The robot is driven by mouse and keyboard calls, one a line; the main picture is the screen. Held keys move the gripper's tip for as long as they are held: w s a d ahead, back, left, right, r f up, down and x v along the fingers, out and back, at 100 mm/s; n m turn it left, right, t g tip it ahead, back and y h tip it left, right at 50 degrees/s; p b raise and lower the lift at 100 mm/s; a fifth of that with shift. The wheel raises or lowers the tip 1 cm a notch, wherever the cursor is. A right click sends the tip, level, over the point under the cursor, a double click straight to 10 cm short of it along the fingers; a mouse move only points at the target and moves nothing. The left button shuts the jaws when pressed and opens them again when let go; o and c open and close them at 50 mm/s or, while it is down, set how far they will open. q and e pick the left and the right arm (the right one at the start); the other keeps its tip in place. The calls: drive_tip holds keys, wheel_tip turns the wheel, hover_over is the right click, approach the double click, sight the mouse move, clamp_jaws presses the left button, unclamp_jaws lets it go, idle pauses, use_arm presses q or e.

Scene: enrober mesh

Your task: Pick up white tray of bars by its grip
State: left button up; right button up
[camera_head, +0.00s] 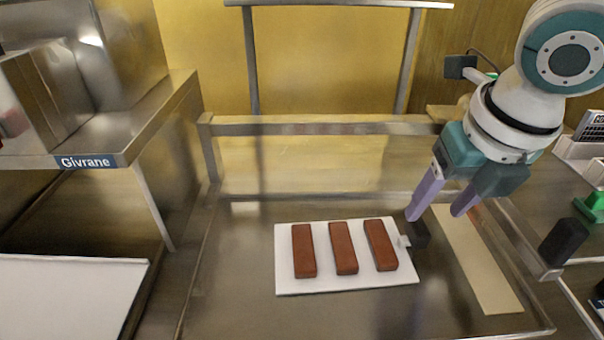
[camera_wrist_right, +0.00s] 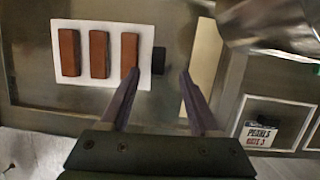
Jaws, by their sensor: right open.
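A white tray (camera_head: 350,283) lies flat on the metal surface in the middle of the head view, with three brown bars (camera_head: 343,248) side by side on it. Its black grip (camera_head: 418,236) sticks out from the tray's right edge. My right gripper (camera_head: 437,213) is open and empty, fingers pointing down, above and beside the grip. In the right wrist view, the grip (camera_wrist_right: 159,61) shows between the two fingers (camera_wrist_right: 160,72), beyond their tips, with the tray (camera_wrist_right: 104,27) to the left. My left gripper is not in view.
A beige strip (camera_head: 478,262) lies right of the grip. A raised metal rail (camera_head: 320,128) runs behind the work surface. A metal shelf labelled Givrane (camera_head: 90,161) and a white board (camera_head: 65,295) stand at the left. A black cylinder (camera_head: 563,241) is at the right.

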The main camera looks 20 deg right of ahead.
sight(420, 224)
drive_tip(key=x, duration=0.5)
drive_tip(key=shift+w+a+b, duration=0.1)
drive_tip(key=shift+w+b, duration=0.05)
drive_tip(key=shift+b, duration=0.25)
clamp_jaws()
